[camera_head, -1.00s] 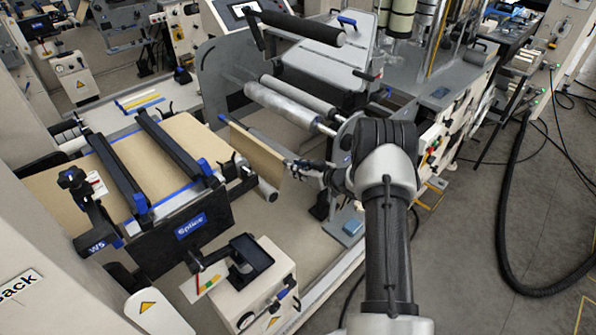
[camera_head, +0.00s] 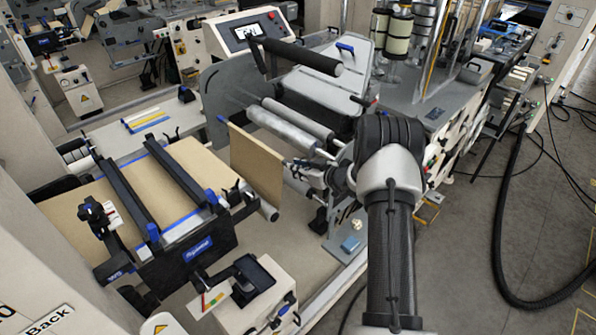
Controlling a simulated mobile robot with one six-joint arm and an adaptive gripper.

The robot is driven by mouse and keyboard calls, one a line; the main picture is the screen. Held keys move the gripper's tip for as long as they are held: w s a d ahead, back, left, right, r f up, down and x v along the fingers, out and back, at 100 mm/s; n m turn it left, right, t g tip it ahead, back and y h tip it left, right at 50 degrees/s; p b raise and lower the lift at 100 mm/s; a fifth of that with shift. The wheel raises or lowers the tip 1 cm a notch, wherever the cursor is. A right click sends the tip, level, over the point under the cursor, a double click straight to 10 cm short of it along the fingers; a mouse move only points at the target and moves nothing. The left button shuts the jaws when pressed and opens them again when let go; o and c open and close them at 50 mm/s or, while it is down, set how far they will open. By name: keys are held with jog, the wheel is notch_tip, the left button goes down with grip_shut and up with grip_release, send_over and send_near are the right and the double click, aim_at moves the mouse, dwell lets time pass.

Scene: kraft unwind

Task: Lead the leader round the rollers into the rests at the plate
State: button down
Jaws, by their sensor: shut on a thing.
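The leader (camera_head: 255,164) is a brown kraft sheet hanging between the rollers and the splice plate. My gripper (camera_head: 293,167) is shut on its right edge; the fingertips are small and partly hidden. Two grey rollers, a nearer one (camera_head: 283,123) and a farther one (camera_head: 303,116), lie behind and above the leader. A lower roller end (camera_head: 268,211) shows just under it. The plate (camera_head: 170,203), brown with blue edges, lies left of the leader under two black bars (camera_head: 172,165). I cannot make out the rests clearly; black clamp-like parts (camera_head: 236,194) stand at the plate's right end.
A dark padded roller (camera_head: 300,58) on an arm stands over the machine. A control panel (camera_head: 251,28) is behind it. A cream box with a black handle (camera_head: 262,290) stands in front of the plate. A black hose (camera_head: 505,230) lies on the floor at right.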

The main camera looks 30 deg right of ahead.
notch_tip(320, 180, up, 13)
jog(key=p, duration=0.8)
jog(key=shift+f, duration=0.2)
jog(key=r+p, duration=0.2)
jog(key=d+r+p, duration=0.1)
jog(key=r+p, duration=0.1)
jog(key=r, duration=0.1)
jog(key=shift+w+d, duration=0.1)
jog(key=shift+w, duration=0.15)
